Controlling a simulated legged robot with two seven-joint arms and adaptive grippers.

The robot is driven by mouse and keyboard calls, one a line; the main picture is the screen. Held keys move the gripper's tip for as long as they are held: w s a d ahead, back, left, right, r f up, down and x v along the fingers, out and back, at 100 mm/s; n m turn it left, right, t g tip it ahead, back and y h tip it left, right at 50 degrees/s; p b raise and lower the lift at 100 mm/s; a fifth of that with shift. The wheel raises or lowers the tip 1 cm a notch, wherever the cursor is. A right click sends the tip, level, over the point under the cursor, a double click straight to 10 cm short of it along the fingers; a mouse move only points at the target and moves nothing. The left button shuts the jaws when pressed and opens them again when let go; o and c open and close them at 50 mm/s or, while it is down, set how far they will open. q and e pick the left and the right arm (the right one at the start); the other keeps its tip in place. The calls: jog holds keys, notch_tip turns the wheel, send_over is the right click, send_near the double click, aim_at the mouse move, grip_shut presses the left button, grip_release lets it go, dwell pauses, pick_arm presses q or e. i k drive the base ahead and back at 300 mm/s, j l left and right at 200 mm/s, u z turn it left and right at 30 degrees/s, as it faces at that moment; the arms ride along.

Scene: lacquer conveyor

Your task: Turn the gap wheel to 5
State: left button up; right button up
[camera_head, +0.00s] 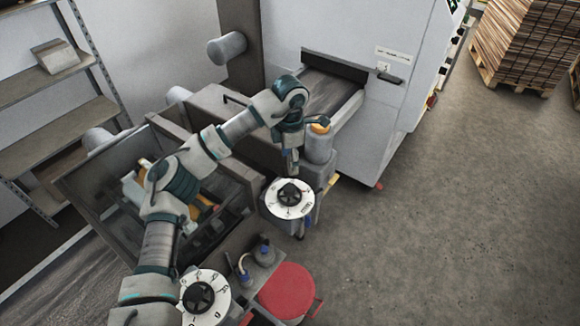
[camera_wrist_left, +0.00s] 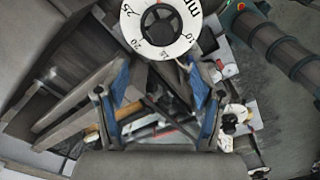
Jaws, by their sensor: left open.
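A white round dial with a black star-shaped knob (camera_head: 289,193) is on the machine in the middle of the head view. It shows large at the top of the left wrist view as a wheel (camera_wrist_left: 184,42) marked 10, 15, 20, 25 and "mm". A second, similar white dial (camera_head: 218,281) is lower left; its marks are too small to read. My left gripper (camera_head: 292,166) hangs close above the upper dial. In the left wrist view its blue-padded fingers (camera_wrist_left: 158,88) are apart with nothing between them. The wheel's setting cannot be read. My right gripper is out of view.
An orange-topped grey cylinder (camera_head: 319,140) stands close behind the upper dial. A red round pad (camera_head: 287,290) is at the front. A dark open-framed box (camera_head: 95,190) lies left under my arm. The floor (camera_head: 460,220) on the right is clear.

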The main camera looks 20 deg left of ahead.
aim_at(194, 294)
jog(key=k+l, duration=0.1)
jog(key=l, duration=0.3)
jog(key=k+l, duration=0.1)
jog(key=l, duration=0.3)
jog(key=k+l, duration=0.1)
jog(key=l, duration=0.3)
